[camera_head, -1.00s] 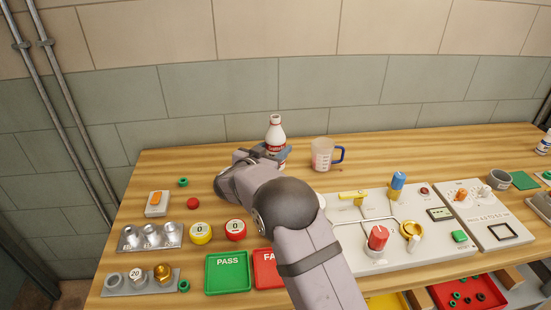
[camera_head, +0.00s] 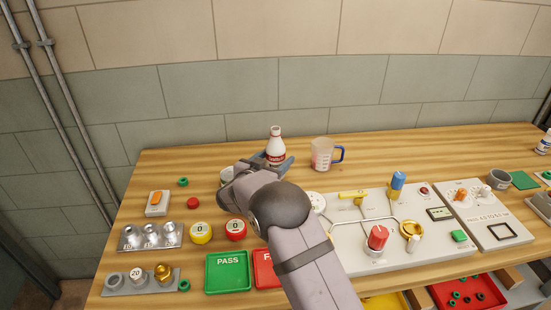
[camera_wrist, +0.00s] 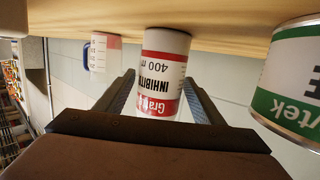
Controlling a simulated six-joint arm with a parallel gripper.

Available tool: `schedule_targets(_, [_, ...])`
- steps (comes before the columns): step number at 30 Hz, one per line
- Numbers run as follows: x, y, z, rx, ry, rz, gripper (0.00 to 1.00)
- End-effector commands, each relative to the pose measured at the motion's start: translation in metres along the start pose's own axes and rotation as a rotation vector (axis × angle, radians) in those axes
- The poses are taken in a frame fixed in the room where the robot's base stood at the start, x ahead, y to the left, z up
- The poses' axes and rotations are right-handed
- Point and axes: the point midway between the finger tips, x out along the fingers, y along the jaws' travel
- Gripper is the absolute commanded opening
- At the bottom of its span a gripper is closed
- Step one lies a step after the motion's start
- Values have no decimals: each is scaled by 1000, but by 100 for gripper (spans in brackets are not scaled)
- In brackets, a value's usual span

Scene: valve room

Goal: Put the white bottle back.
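The white bottle (camera_head: 275,150) with a red-and-white label and white cap is upright near the back of the bench. My gripper (camera_head: 278,161) is around its lower body, one finger showing at its right. In the wrist view, which is upside down, the bottle (camera_wrist: 162,70) is between both fingers (camera_wrist: 160,85) of my gripper.
A measuring jug (camera_head: 322,154) with a blue handle stands right of the bottle. A green-labelled can (camera_wrist: 295,85) is close beside my gripper. The valve panel (camera_head: 350,258), green PASS tray (camera_head: 228,273) and red tray (camera_head: 265,270) lie nearer. The wall (camera_head: 300,90) is behind.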

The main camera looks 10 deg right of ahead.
Motion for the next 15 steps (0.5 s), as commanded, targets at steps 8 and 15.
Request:
schedule_targets(8, [0, 0, -1, 0, 0, 0, 66])
schedule_targets(15, [-10, -1, -2, -1, -1, -2, 66])
